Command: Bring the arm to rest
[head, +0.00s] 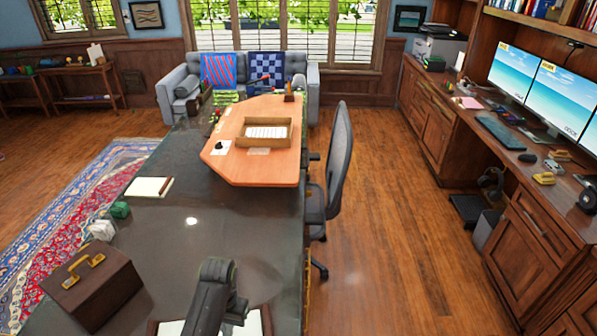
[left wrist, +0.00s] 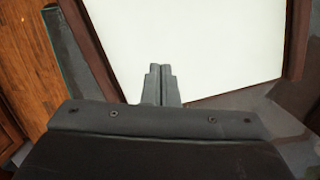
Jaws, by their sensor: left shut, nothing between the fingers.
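My left arm comes up from the bottom edge of the head view, and its dark gripper (head: 236,308) is low in that picture. In the left wrist view the two grey fingers (left wrist: 158,84) are pressed together with nothing between them. They point over a white sheet with a dark brown border (left wrist: 215,45). That white sheet also shows at the bottom of the head view (head: 250,324), partly hidden by the gripper and cut off by the picture edge. Whether the fingers touch it cannot be told. My right gripper is in neither view.
A dark desk (head: 190,220) spreads under the arm, with a brown case (head: 95,295) at left and a notebook (head: 149,187). A wooden board (head: 230,165) with a tray (head: 287,126) lies farther off. An office chair (head: 338,165) stands right of the desk; open floor lies beyond.

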